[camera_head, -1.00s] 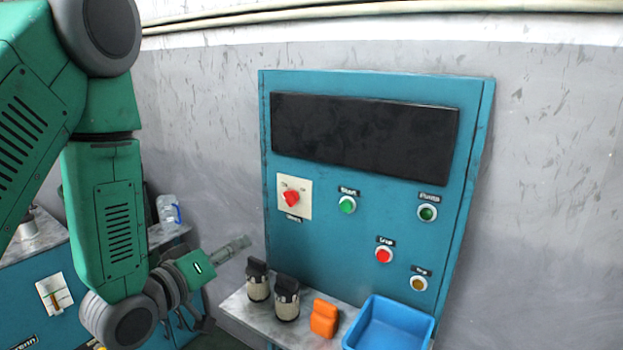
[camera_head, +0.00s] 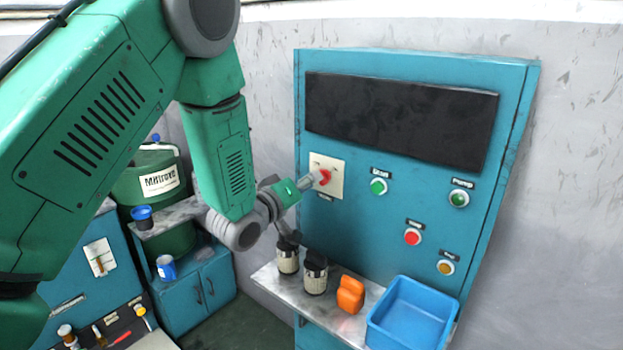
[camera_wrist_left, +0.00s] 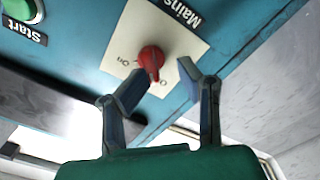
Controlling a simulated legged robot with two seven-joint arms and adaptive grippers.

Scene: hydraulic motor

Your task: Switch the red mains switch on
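The red mains switch (camera_head: 322,177) sits on a cream plate (camera_head: 336,184) at the left of the blue control panel (camera_head: 416,215). In the left wrist view, the red knob (camera_wrist_left: 151,60) has its narrow end toward the "O" mark, and "On" is printed on the other side. My left gripper (camera_head: 312,181) is at the plate in the head view. In the left wrist view, my left gripper (camera_wrist_left: 160,88) is open, with its fingertips apart and the knob just beyond the gap between them. I cannot tell whether a finger touches it. My right gripper is not in view.
Green start (camera_head: 378,186) and pump (camera_head: 459,198) buttons, a red button (camera_head: 412,236) and a yellow one (camera_head: 445,267) are on the panel. Below, a shelf holds two dark-topped cylinders (camera_head: 314,277), an orange object (camera_head: 350,294) and a blue bin (camera_head: 410,314).

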